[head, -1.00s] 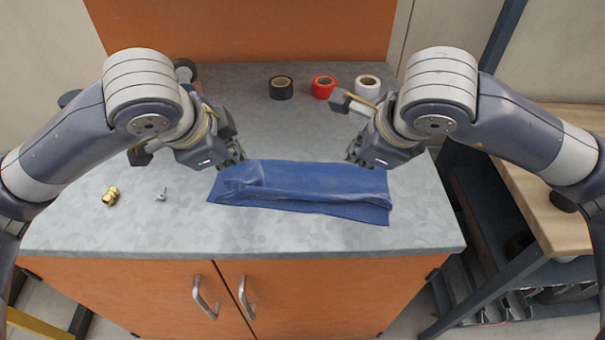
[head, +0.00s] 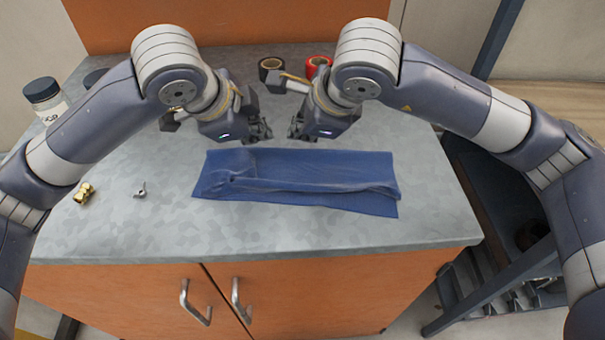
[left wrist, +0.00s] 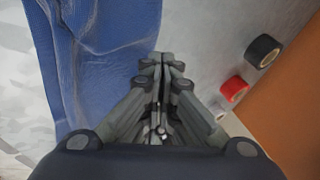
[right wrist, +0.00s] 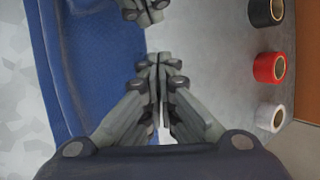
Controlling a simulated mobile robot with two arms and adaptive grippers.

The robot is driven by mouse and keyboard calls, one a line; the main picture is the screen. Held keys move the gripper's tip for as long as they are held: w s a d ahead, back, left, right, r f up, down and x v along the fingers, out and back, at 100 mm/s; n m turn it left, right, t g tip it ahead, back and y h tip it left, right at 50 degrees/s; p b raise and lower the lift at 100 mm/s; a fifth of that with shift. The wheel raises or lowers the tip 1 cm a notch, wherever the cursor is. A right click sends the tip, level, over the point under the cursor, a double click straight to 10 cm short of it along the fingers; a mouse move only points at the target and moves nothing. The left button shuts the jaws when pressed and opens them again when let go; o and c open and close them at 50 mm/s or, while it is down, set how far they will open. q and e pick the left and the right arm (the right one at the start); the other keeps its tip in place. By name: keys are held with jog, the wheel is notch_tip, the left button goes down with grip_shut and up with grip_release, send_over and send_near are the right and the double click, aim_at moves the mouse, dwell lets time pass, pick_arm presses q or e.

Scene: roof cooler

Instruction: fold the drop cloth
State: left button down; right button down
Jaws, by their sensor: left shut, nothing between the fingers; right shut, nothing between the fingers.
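The blue drop cloth (head: 300,180) lies as a long folded strip across the worktop. Its upper layer is wrinkled at the left end, and a single layer shows along the near right edge. It also shows in the left wrist view (left wrist: 95,60) and the right wrist view (right wrist: 70,75). My left gripper (head: 262,136) is shut and empty, just beyond the cloth's far edge. My right gripper (head: 297,132) is shut and empty close to its right, also beyond the far edge. Both appear apart from the cloth.
A black tape roll (head: 270,66) and a red one (head: 317,66) stand at the back; a white roll (right wrist: 270,117) shows in the right wrist view. Brass fittings (head: 84,193), a small metal part (head: 140,189) and a jar (head: 46,100) are at left. The worktop's front is clear.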

aim_at(264, 152)
pick_arm(q)
jog(key=shift+r, duration=0.1)
